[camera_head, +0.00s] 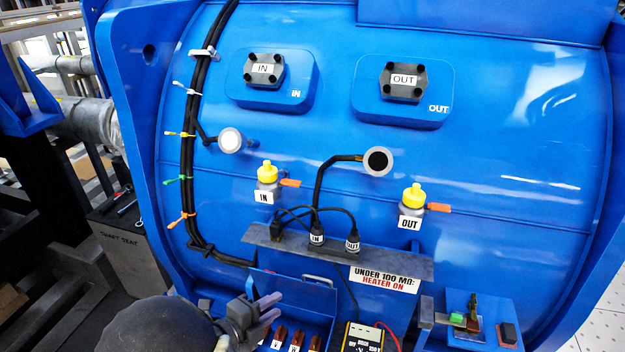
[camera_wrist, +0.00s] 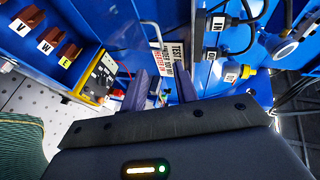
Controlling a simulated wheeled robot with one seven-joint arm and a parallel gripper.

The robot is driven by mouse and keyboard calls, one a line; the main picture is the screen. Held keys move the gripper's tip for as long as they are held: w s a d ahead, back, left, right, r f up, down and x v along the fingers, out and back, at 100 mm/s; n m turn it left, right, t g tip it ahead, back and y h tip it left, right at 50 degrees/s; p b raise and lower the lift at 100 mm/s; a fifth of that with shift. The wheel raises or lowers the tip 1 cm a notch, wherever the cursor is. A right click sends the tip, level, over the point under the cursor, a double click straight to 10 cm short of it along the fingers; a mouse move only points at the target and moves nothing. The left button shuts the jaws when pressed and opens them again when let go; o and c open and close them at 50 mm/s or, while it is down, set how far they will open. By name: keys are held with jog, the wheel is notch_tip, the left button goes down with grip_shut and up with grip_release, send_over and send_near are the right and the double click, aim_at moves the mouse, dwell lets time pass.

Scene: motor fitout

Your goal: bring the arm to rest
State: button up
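My gripper (camera_head: 269,309) is at the bottom centre of the head view, in front of the blue motor housing (camera_head: 480,180). Its two grey fingers stand apart with nothing between them. In the wrist view my gripper (camera_wrist: 161,87) also shows a clear gap between its fingers. The dark rounded part at the lower left of the head view is my own arm.
An open blue terminal box (camera_head: 295,289) with brown lettered blocks lies just beside my gripper. A yellow meter (camera_head: 362,338) stands to its right. A grey shelf (camera_head: 395,262) with plugs juts out above. A small switch panel (camera_head: 475,318) is at lower right.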

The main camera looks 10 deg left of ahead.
jog(key=s+d+n+g+y+b, duration=0.1)
jog(key=d+n+g+y, duration=0.1)
jog(key=d+n, duration=0.5)
jog(key=s+d+n+g+y+b, duration=0.2)
jog(key=d+n, duration=0.6)
jog(key=d, duration=0.5)
jog(key=s+d+r+n+g+y+b, duration=0.1)
jog(key=d+n+g, duration=0.4)
jog(key=d, duration=0.5)
jog(key=s+n+y+b, duration=0.1)
jog(key=n+y, duration=0.1)
jog(key=shift+d+n+y, duration=0.3)
jog(key=shift+n, duration=0.1)
jog(key=shift+w, duration=0.1)
jog(key=shift+s, duration=0.25)
